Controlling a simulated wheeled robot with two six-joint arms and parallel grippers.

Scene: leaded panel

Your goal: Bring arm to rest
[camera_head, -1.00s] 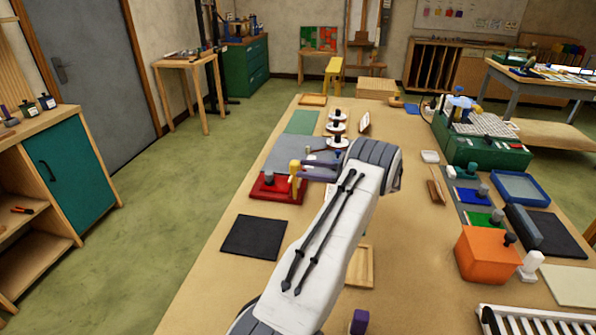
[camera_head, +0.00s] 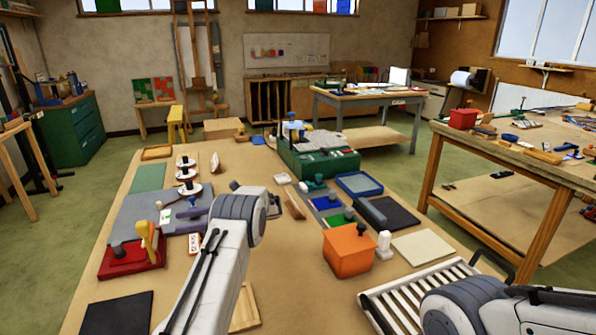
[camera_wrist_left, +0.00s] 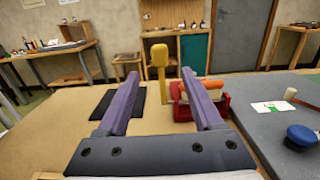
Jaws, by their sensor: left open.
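My left arm reaches up from the bottom of the head view. Its left gripper (camera_head: 187,213), with purple fingers, is partly seen left of the arm's elbow over the grey mat. In the left wrist view the left gripper (camera_wrist_left: 160,76) is open, its two fingers wide apart with nothing held. A yellow-handled tool (camera_wrist_left: 159,58) shows beyond the gap; it also stands by the red tray (camera_head: 131,263) in the head view. My right arm's grey and white link fills the lower right corner of the head view; its gripper is out of sight.
A black mat (camera_head: 116,314) lies at the front left. Right of the arm stand an orange box (camera_head: 348,250), a white slatted rack (camera_head: 405,298) and a green machine (camera_head: 318,163). The tan worktop (camera_head: 285,285) is bare between the left arm and the orange box.

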